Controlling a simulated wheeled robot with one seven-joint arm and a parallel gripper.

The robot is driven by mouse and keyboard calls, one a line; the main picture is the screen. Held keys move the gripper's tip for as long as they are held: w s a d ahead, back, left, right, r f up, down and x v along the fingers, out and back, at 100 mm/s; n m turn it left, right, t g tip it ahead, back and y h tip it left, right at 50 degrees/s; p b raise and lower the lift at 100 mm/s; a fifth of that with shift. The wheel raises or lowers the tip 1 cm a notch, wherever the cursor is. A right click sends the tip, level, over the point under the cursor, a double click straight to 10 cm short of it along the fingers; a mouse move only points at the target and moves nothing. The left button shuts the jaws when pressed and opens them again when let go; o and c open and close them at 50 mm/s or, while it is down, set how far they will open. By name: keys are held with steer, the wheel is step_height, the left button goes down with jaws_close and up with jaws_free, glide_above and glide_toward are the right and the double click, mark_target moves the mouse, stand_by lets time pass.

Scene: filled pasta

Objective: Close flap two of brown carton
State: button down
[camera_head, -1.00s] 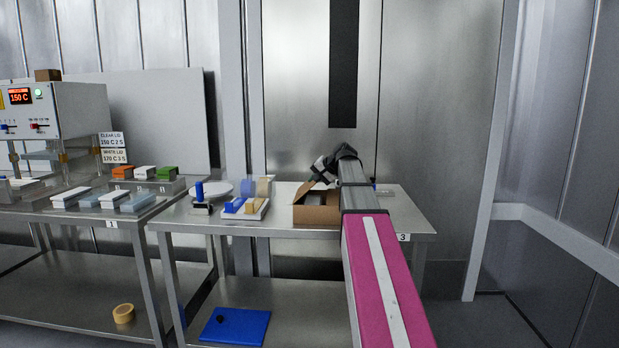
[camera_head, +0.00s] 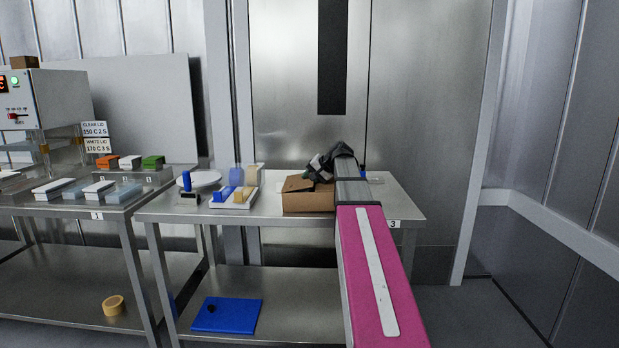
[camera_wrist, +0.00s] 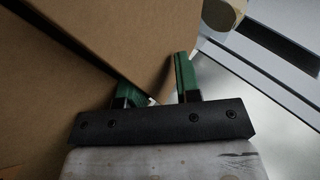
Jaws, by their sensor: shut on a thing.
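The brown carton (camera_head: 310,203) stands on the steel table at its right half, partly behind my arm. A brown flap (camera_head: 297,184) lies tilted over its top left, and I cannot see into the carton. My gripper (camera_head: 318,168) is at the carton's top, small and dark in the head view. In the wrist view, the green fingers of my gripper (camera_wrist: 157,84) are on either side of the corner of a cardboard flap (camera_wrist: 140,40), shut on it. More carton board (camera_wrist: 40,90) fills the left. I cannot tell which flap number this is.
A white tray with blue and tan blocks (camera_head: 235,201) stands left of the carton. A white round plate (camera_head: 200,180) and a blue-handled tool (camera_head: 187,187) are farther left. The table top (camera_head: 405,208) is clear at the front right.

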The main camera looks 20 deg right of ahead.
steer(key=shift+s+f, duration=0.1)
steer(key=shift+f, duration=0.1)
steer(key=c, duration=1.3)
jaws_free()
steer(key=shift+r, duration=0.1)
steer(key=v, duration=1)
steer(key=shift+s+d+r, duration=0.1)
steer(key=shift+r, duration=0.15)
